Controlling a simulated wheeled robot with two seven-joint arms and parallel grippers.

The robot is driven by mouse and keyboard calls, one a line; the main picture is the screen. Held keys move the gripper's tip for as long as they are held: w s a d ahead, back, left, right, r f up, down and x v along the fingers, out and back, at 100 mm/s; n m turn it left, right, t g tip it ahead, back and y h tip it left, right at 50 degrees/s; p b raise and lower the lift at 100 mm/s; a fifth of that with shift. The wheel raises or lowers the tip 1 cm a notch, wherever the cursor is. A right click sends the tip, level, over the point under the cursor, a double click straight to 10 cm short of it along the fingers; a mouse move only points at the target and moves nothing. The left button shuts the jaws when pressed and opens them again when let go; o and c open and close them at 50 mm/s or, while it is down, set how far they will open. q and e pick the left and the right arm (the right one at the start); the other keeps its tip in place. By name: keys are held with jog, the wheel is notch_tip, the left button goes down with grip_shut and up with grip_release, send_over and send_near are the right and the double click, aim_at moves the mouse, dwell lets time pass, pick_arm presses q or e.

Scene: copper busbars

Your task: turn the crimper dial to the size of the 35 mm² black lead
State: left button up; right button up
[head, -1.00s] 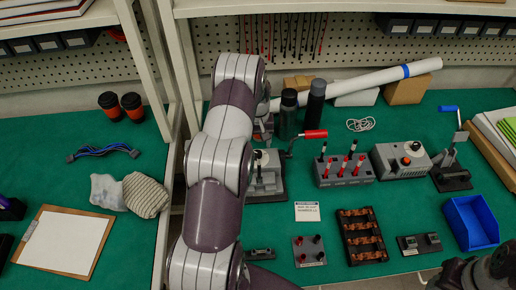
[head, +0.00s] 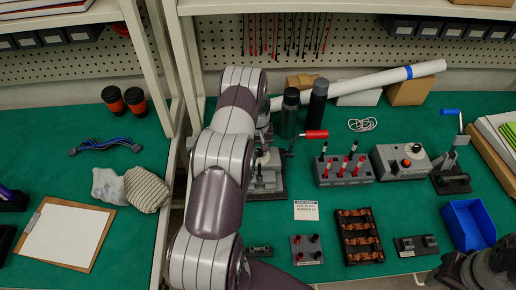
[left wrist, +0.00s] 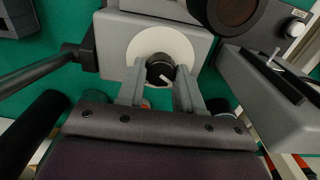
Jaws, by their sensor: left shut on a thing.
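The crimper (head: 268,182) stands on the green bench behind my left forearm in the head view, its red-handled lever (head: 316,134) sticking out to the right. In the left wrist view its dial shows as a black knob (left wrist: 160,68) with a white pointer mark, in front of a white disc (left wrist: 140,43). My left gripper (left wrist: 160,88) is shut on the knob, one finger on each side. Any size marks on the disc are unreadable. Black and red leads stand upright in a grey block (head: 345,180); their sizes are unreadable. My right gripper's fingers are out of frame.
Two dark bottles (head: 317,103) stand behind the crimper. A printed card (head: 306,210), a black tray of copper pieces (head: 359,254) and a blue bin (head: 469,224) lie right of it. A grey box with a red-topped knob (head: 402,160) stands farther right.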

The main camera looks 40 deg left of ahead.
pick_arm(q)
jog(key=m+b, duration=0.2)
jog(key=shift+f+m, duration=0.15)
jog(key=shift+m, duration=0.25)
jog(key=m+b, duration=0.2)
jog(key=m, duration=0.2)
jog(key=m+b, duration=0.1)
jog(key=m, duration=0.4)
jog(key=shift+b, duration=0.4)
jog(key=shift+r+m+b, duration=0.2)
jog(key=shift+m+b, duration=0.25)
jog(key=shift+m, duration=1.45)
